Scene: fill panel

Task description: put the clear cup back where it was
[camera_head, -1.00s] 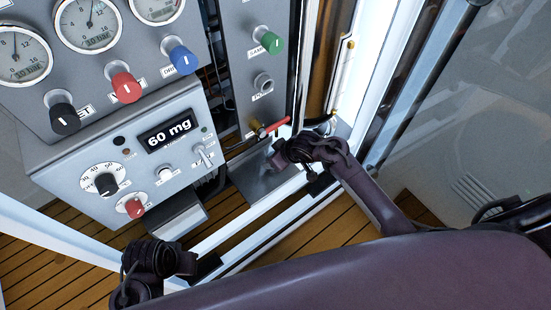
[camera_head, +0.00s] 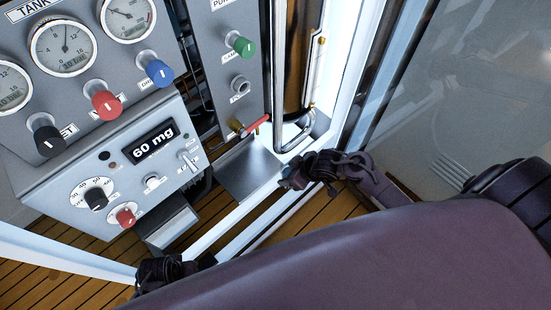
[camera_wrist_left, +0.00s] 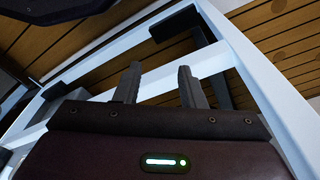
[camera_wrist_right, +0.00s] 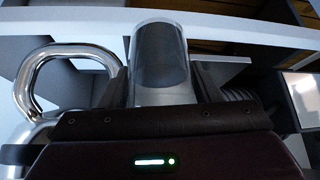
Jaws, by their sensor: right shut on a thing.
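The clear cup (camera_wrist_right: 160,58) shows in the right wrist view, standing up between the fingers of my right gripper (camera_wrist_right: 160,88). The gripper is shut on it. In the head view my right gripper (camera_head: 290,181) is right of the grey metal plate (camera_head: 250,172), near the white frame; I cannot make out the cup there. My left gripper (camera_wrist_left: 157,85) is open and empty in the left wrist view, over a white frame bar. In the head view the left gripper (camera_head: 206,261) is low, near the frame's lower edge.
A tap with a red lever (camera_head: 257,124) sits above the plate. A bent chrome pipe (camera_head: 297,138) stands behind my right gripper. White frame bars (camera_head: 230,222) cross in front.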

